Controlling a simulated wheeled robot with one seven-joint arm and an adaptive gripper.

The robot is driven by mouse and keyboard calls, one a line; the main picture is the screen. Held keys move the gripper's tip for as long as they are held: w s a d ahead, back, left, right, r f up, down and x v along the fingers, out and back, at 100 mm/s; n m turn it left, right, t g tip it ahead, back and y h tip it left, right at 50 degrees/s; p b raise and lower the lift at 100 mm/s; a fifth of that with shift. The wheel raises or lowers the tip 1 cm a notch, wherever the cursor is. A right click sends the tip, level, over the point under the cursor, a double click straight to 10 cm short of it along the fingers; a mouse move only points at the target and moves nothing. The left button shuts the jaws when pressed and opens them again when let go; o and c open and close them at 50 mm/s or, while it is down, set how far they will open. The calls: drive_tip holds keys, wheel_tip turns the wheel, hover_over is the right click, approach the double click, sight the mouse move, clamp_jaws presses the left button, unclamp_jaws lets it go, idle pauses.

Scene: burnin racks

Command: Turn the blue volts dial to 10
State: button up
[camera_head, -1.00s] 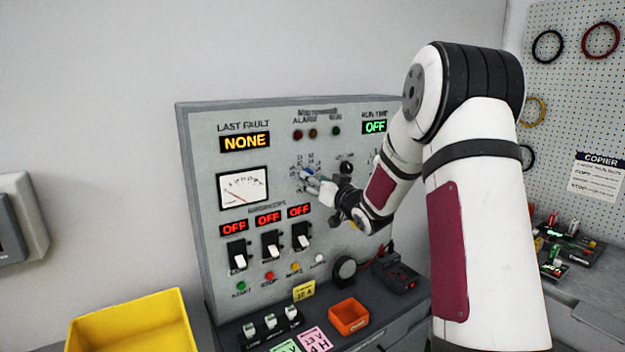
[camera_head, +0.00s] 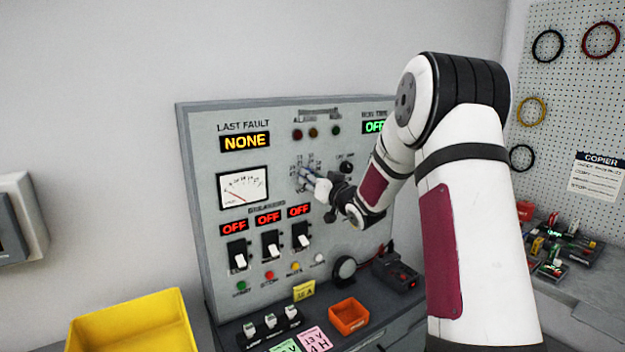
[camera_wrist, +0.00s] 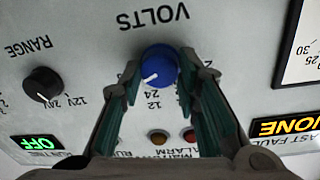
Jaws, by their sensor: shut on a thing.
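My gripper (camera_wrist: 160,70) is shut on the dial, with one green-padded finger on each side. The dial's white pointer line slants to the lower left in the wrist view, toward the finger on that side. The numbers 12 and 24 show between the fingers; other scale numbers are hidden or too small to read.
A black range knob (camera_wrist: 43,84) is beside the volts dial. The panel (camera_head: 208,150) also has a meter (camera_head: 243,188), several switches and lit displays. A yellow bin (camera_head: 130,325) and an orange tray (camera_head: 348,316) stand below.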

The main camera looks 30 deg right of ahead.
drive_tip(key=n+b, duration=0.6)
drive_tip(key=n, duration=0.3)
drive_tip(key=n+y+b, duration=0.1)
drive_tip(key=n+b, duration=0.6)
drive_tip(key=n, duration=0.2)
drive_tip(key=n+b, duration=0.7)
drive_tip(key=n, duration=0.3)
drive_tip(key=shift+f+y, duration=0.3)
idle(0.3)
drive_tip(key=o, duration=1.2)
drive_tip(key=shift+c, duration=0.2)
drive_tip(key=shift+r, duration=0.1)
